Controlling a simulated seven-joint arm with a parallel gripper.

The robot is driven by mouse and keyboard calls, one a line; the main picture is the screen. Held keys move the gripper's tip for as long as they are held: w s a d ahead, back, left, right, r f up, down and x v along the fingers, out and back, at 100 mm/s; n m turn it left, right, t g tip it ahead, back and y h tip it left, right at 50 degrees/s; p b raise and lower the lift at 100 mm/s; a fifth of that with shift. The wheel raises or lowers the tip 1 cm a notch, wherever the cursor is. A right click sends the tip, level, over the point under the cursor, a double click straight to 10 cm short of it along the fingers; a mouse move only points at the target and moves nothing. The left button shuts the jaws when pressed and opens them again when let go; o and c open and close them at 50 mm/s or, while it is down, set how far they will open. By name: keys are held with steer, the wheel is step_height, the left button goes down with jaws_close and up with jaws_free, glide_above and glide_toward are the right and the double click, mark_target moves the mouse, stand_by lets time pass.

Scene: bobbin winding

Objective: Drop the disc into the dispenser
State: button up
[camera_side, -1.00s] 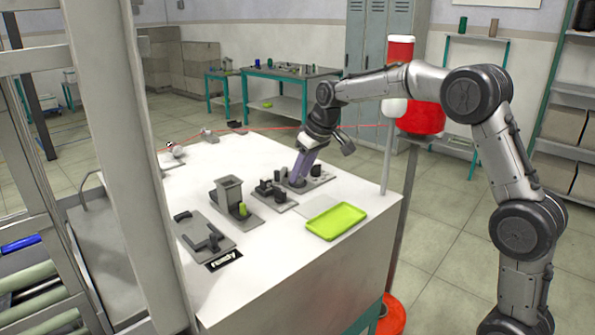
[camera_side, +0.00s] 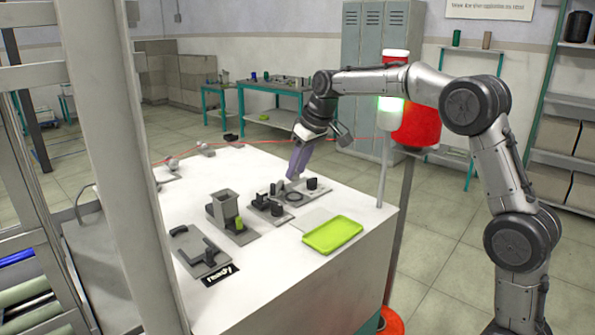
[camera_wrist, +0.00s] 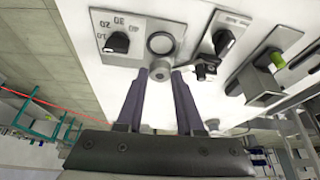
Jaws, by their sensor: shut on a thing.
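My gripper (camera_side: 295,173) points down over the plate with the black ring (camera_side: 293,197). In the wrist view its two purple fingers (camera_wrist: 160,75) are shut on a small grey disc (camera_wrist: 160,70). In the side view the disc is a small grey bit at the fingertips, hard to make out, and it looks raised above the plate. The dispenser appears to be the grey hopper (camera_side: 224,204) to the left of my gripper, with a green piece (camera_side: 239,224) at its front. The green piece also shows in the wrist view (camera_wrist: 277,60).
The ring's plate also carries a black knob (camera_side: 312,184). Another plate with black parts (camera_side: 266,206) lies between it and the hopper. A lime tray (camera_side: 332,234) lies at the table's front right. A grey fixture (camera_side: 203,253) and a "ready" label (camera_side: 219,274) are at left.

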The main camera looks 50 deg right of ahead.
steer(key=shift+s, duration=0.1)
stand_by(0.3)
steer(key=shift+s+r+m, duration=0.15)
steer(key=shift+r+m, duration=0.05)
steer(key=shift+m, duration=0.2)
steer(key=w+a+r, duration=0.2)
steer(key=a+r, duration=0.1)
steer(key=a, duration=0.6)
steer(key=w+a+r, duration=0.2)
steer(key=a+r, duration=0.1)
steer(key=a, duration=0.6)
steer(key=shift+a+f+n, duration=0.15)
steer(key=shift+f+n, duration=0.25)
steer(key=shift+f, duration=1.5)
steer(key=shift+f, duration=0.55)
steer(key=o, duration=1.1)
steer(key=shift+c, duration=0.2)
